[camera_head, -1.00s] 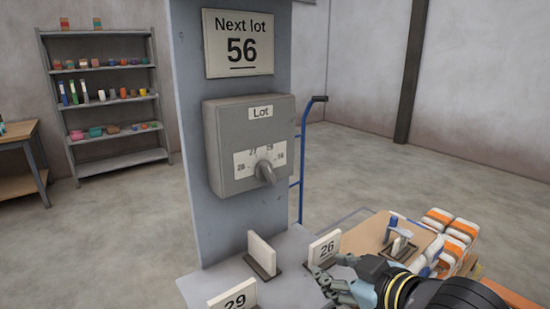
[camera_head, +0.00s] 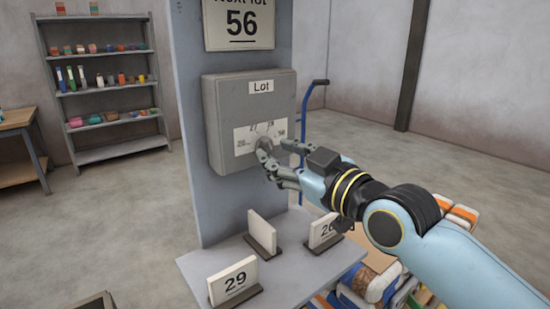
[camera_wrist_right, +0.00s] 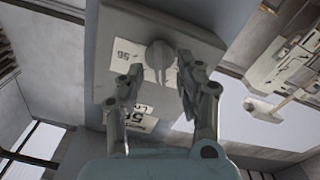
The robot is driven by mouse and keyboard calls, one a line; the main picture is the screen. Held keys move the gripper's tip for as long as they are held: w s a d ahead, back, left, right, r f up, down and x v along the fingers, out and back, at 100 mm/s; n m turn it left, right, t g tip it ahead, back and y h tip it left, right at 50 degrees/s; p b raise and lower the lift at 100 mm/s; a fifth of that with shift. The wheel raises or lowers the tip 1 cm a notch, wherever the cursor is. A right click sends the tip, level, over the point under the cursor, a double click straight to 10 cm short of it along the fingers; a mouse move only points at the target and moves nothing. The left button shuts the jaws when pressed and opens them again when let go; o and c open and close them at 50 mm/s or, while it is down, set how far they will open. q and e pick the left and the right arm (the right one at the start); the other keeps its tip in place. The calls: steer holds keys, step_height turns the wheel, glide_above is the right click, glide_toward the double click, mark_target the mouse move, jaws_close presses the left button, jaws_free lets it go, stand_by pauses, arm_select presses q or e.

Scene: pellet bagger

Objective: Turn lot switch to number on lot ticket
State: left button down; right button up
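The knob (camera_head: 264,143) is partly hidden by my right gripper (camera_head: 275,158), whose fingers are at the dial. In the right wrist view the knob (camera_wrist_right: 160,56) lies between and just beyond the spread fingertips of this gripper (camera_wrist_right: 158,85). It looks open, without a clear grip. Where the knob points is hard to read. My left gripper is out of view.
On the ledge below the box stand a card reading 29 (camera_head: 233,280), a blank-looking card (camera_head: 262,231) and another card (camera_head: 323,229) partly behind my right arm. A blue hand truck (camera_head: 305,110) stands behind the column. Shelves (camera_head: 104,92) are at the back left.

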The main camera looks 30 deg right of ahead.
steer(key=shift+w+a, duration=0.15)
steer(key=shift+w, duration=0.75)
steer(key=shift+c, duration=0.3)
jaws_close()
steer(key=shift+m, duration=0.3)
steer(key=m+p, duration=0.2)
steer(key=shift+r+m, duration=0.1)
steer(key=shift+m, duration=0.3)
steer(key=m+p, duration=0.1)
steer(key=m, duration=0.3)
steer(key=shift+m+p, duration=0.3)
steer(key=shift+p, duration=0.1)
steer(key=m+p, duration=0.1)
steer(key=m, duration=0.4)
steer(key=shift+p, duration=0.3)
steer(key=shift+m+p, duration=0.5)
steer(key=shift+m, duration=1.9)
